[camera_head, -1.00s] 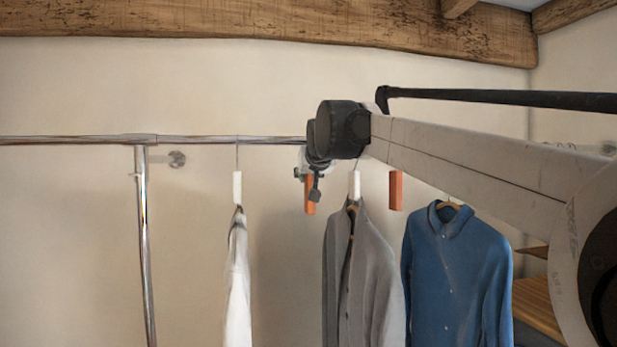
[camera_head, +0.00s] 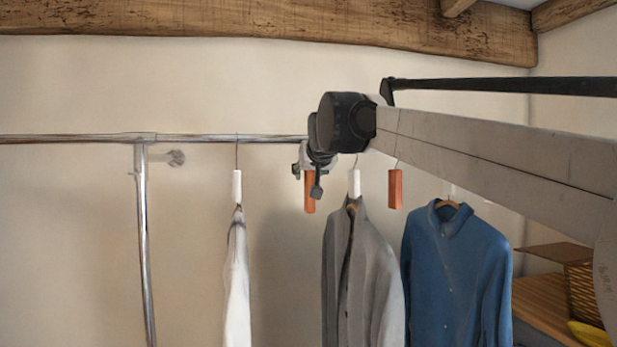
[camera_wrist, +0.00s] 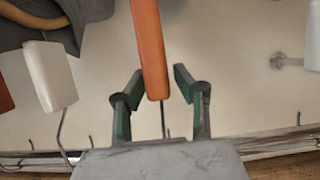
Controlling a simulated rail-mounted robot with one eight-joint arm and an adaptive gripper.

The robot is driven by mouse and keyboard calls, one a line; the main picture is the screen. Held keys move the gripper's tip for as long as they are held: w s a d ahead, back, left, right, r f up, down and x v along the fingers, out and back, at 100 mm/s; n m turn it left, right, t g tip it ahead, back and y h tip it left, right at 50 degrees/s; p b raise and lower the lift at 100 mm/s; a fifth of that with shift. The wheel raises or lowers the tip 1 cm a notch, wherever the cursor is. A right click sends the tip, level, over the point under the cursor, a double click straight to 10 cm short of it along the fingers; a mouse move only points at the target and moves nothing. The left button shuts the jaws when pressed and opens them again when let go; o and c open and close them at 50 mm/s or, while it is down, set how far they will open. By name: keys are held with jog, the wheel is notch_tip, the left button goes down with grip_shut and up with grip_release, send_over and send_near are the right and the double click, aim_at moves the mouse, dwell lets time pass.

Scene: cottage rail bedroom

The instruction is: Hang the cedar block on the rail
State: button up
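An orange-brown cedar block (camera_head: 310,191) hangs upright just below the rail (camera_head: 220,139), beside my gripper (camera_head: 312,176) in the head view. In the wrist view, which shows the rail (camera_wrist: 30,162) at the bottom, the block (camera_wrist: 150,45) has its hook end between the green-padded fingers of my gripper (camera_wrist: 158,84). A narrow gap shows on both sides of the block, so the fingers look open around it. Its wire hook runs toward the rail; my gripper's body hides its end, so I cannot tell whether it sits on the rail.
A second cedar block (camera_head: 395,189) hangs right of the grey jacket (camera_head: 365,265). A blue shirt (camera_head: 456,260) hangs further right, and a white garment (camera_head: 237,280) hangs left. A chrome post (camera_head: 144,240) stands at left. Bare wall lies between post and white garment.

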jog(key=v, duration=1)
jog(key=s+d+f, duration=0.4)
jog(key=s+f, duration=0.1)
jog(key=f, duration=0.1)
jog(key=s+d+f+m+g+h, duration=0.1)
jog(key=s+d+f, duration=0.4)
jog(key=f, duration=0.1)
jog(key=s+d+f+g+h, duration=0.1)
jog(key=s+d+f, duration=0.3)
jog(key=s+f, duration=0.1)
jog(key=shift+d+f+m, duration=0.2)
jog(key=shift+f+m, duration=0.1)
jog(key=shift+f, duration=0.15)
jog(key=s+d+f+m+g+h, duration=0.15)
jog(key=s+d+f, duration=0.25)
jog(key=s+f, duration=0.8)
jog(key=s+d+f+g, duration=0.2)
jog(key=s+d+f, duration=0.2)
jog(key=s+f, duration=0.8)
notch_tip(320, 180, down, 17)
jog(key=w+b, duration=0.1)
jog(key=b, duration=1.4)
jog(key=shift+w+f, duration=0.2)
jog(key=shift+w, duration=0.15)
jog(key=shift+d, duration=0.1)
